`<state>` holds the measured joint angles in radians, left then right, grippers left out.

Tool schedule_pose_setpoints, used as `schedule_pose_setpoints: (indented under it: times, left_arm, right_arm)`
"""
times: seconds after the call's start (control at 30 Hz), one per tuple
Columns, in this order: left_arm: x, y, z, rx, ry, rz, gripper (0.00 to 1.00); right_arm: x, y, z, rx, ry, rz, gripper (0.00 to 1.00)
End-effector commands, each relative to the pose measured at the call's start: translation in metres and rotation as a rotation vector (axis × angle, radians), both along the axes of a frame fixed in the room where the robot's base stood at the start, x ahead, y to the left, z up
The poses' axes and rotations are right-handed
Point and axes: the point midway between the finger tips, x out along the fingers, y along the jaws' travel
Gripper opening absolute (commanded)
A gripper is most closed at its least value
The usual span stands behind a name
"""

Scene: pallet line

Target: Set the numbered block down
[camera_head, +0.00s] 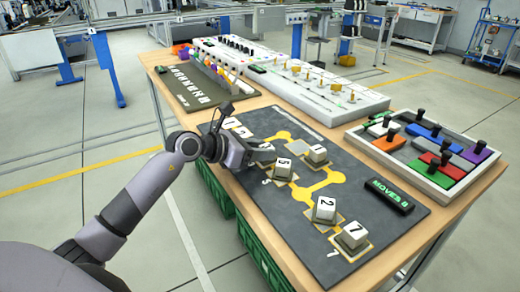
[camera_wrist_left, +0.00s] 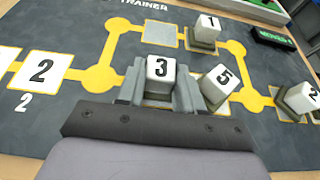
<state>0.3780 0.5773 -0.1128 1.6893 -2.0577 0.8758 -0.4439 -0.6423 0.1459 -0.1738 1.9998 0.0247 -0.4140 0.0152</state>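In the left wrist view a white block numbered 3 (camera_wrist_left: 160,69) sits between the two fingers of my left gripper (camera_wrist_left: 162,85), which appear shut on its sides. Its base is partly hidden, so I cannot tell whether it touches the board. The left gripper also shows in the head view (camera_head: 262,154), low over the dark board (camera_head: 290,225). Block 5 (camera_wrist_left: 222,78) stands just right of the right finger. Block 1 (camera_wrist_left: 208,28) is farther back, and a block 2 (camera_wrist_left: 303,97) is at the right. Another tile numbered 2 (camera_wrist_left: 42,70) is at the left. My right gripper is out of view.
The board has yellow paths and an empty pale square (camera_wrist_left: 160,33). A dark device with green lettering (camera_head: 390,195) lies at its right. A tray of coloured knobbed blocks (camera_head: 425,150) and a long white fixture panel (camera_head: 300,80) stand behind. Green crates (camera_head: 262,260) sit under the table.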

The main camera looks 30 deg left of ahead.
Motion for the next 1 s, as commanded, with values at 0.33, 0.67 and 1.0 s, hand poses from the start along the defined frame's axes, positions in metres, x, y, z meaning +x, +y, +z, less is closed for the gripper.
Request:
schedule_pose_setpoints:
  times: [0.33,0.67,1.0]
  left_arm:
    - [0.000,0.000,0.000,0.000,0.002,0.000,0.59]
    - [-0.027,0.016,0.015,0.006,0.002,-0.001,0.59]
    - [-0.078,0.047,0.038,0.004,0.004,0.001,0.59]
  right_arm:
    - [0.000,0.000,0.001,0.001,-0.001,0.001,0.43]
    - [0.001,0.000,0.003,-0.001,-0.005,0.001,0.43]
    - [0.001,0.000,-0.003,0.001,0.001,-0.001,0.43]
